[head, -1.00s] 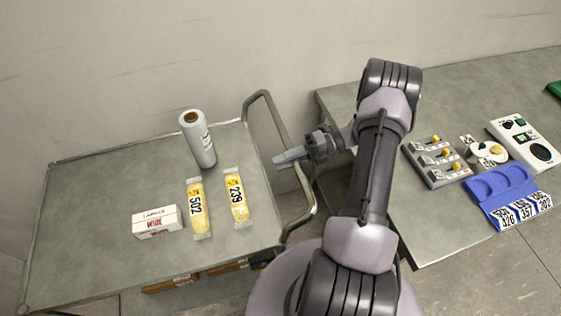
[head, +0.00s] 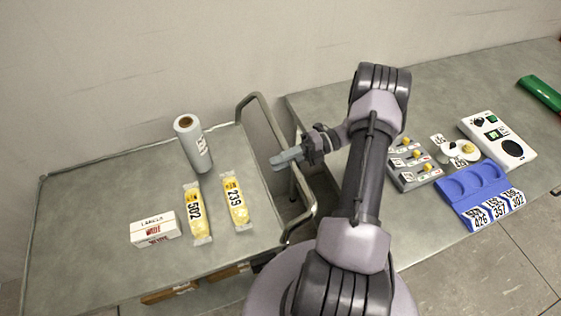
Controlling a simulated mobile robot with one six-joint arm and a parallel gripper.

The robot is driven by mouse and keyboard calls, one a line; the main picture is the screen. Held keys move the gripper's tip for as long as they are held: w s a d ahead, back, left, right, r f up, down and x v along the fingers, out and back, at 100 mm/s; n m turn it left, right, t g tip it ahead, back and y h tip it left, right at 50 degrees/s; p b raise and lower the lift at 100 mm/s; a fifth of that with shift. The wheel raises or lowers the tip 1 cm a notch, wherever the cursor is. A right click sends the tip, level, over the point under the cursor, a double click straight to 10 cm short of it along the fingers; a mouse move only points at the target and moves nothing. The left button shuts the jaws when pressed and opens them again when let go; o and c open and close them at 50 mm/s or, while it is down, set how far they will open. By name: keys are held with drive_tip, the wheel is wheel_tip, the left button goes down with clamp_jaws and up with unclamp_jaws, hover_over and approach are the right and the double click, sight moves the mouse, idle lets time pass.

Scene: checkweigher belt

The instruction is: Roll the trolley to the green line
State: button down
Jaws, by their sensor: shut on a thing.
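The trolley (head: 95,205) is a grey flat-topped cart on the left of the head view, with a bent tube handle (head: 303,190) at its right end. My gripper (head: 287,158) is shut on the handle, near the middle of its length. The fingers hide the part of the handle they hold. On the trolley top stand a grey-white roll (head: 193,143), a white box with red print (head: 155,229) and two yellow packs, marked 502 (head: 196,212) and 239 (head: 236,203). No green line on the floor is in view.
A wall runs behind.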

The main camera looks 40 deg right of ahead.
drive_tip(key=c, duration=1.2)
unclamp_jaws()
drive_tip(key=shift+c, duration=0.2)
drive_tip(key=v, duration=1.2)
drive_tip(key=shift+p, duration=0.45)
